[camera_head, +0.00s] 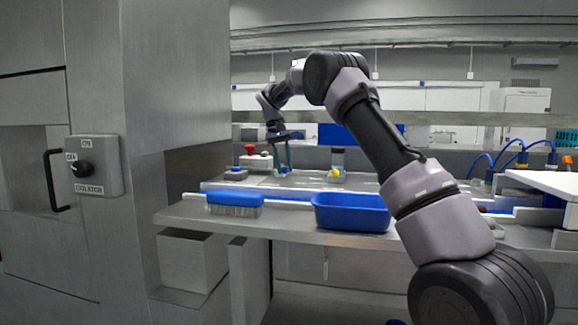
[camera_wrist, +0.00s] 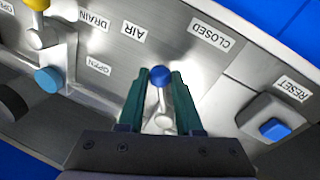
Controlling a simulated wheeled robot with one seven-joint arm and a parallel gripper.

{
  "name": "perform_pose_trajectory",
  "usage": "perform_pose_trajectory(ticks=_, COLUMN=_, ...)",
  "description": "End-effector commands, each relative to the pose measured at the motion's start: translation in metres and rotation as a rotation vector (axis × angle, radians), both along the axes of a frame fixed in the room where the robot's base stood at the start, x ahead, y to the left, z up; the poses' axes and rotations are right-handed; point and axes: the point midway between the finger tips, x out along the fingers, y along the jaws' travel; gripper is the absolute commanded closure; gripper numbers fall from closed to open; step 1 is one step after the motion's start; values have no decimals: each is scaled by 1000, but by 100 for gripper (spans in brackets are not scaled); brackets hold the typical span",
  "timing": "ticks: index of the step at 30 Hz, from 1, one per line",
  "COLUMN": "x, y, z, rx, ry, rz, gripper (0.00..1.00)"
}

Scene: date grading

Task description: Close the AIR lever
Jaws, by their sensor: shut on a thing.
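The AIR lever, with a round blue knob (camera_wrist: 160,76) on a pale metal stem, stands between my fingers in the wrist view. My gripper (camera_wrist: 160,82) has its two green fingers shut on the AIR lever, one finger on each side of the knob. The AIR label (camera_wrist: 131,30) is beyond the knob, with the CLOSED label (camera_wrist: 210,36) to its right. In the head view my gripper (camera_head: 285,158) is at the far side of the bench, pointing down. The lever is too small to make out there.
A yellow-knobbed lever (camera_wrist: 37,4) by the DRAIN label and a blue cap (camera_wrist: 47,80) are on the left. A blue RESET button (camera_wrist: 274,129) is on the right. A blue brush (camera_head: 235,199) and a blue tub (camera_head: 350,212) sit on the front shelf. A red button (camera_head: 249,149) stands left of my gripper.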

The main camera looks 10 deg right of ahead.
Motion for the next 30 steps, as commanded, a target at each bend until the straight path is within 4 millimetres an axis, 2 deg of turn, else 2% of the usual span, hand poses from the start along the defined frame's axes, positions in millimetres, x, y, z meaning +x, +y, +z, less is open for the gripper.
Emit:
perform_pose_trajectory(ticks=15, x=4, y=28, z=1, rx=1, ry=-3, rz=-410, gripper=100)
perform_pose_trajectory(ticks=30, x=8, y=36, z=2, rx=2, ry=-4, rz=-540, gripper=100)
